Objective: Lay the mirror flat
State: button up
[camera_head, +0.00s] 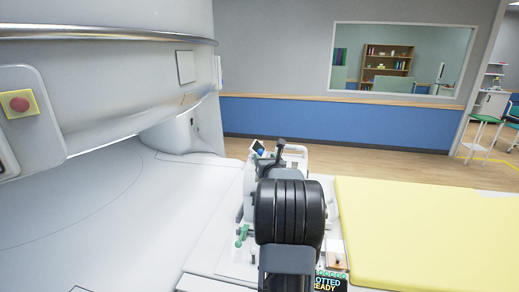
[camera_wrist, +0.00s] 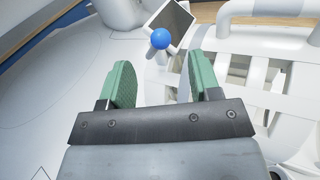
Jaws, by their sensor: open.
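The mirror (camera_wrist: 176,20) is a small dark square plate with a pale rim, at the top of the wrist view. It looks tilted on its support. A blue ball (camera_wrist: 160,39) shows at its near edge, with a short grey stem below. In the head view the mirror (camera_head: 257,146) is small, beyond my arm. My gripper (camera_wrist: 163,78) has two green-padded fingers, spread apart with nothing between them. The ball and mirror lie just beyond the fingertips, apart from them in the picture. In the head view my arm hides much of the gripper area.
A white frame with rails and slots (camera_wrist: 260,65) stands right of my gripper. The large magnet housing (camera_head: 100,70) fills the left, with a red button (camera_head: 19,104). A yellow pad (camera_head: 430,230) covers the table at right. The pale surface at left is clear.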

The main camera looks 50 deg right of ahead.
aim_at(261, 153)
jog(key=p+x, duration=0.2)
jog(key=x, duration=0.4)
jog(key=shift+w+d, duration=0.1)
jog(key=shift+w, duration=0.25)
jog(key=shift+c, duration=0.3)
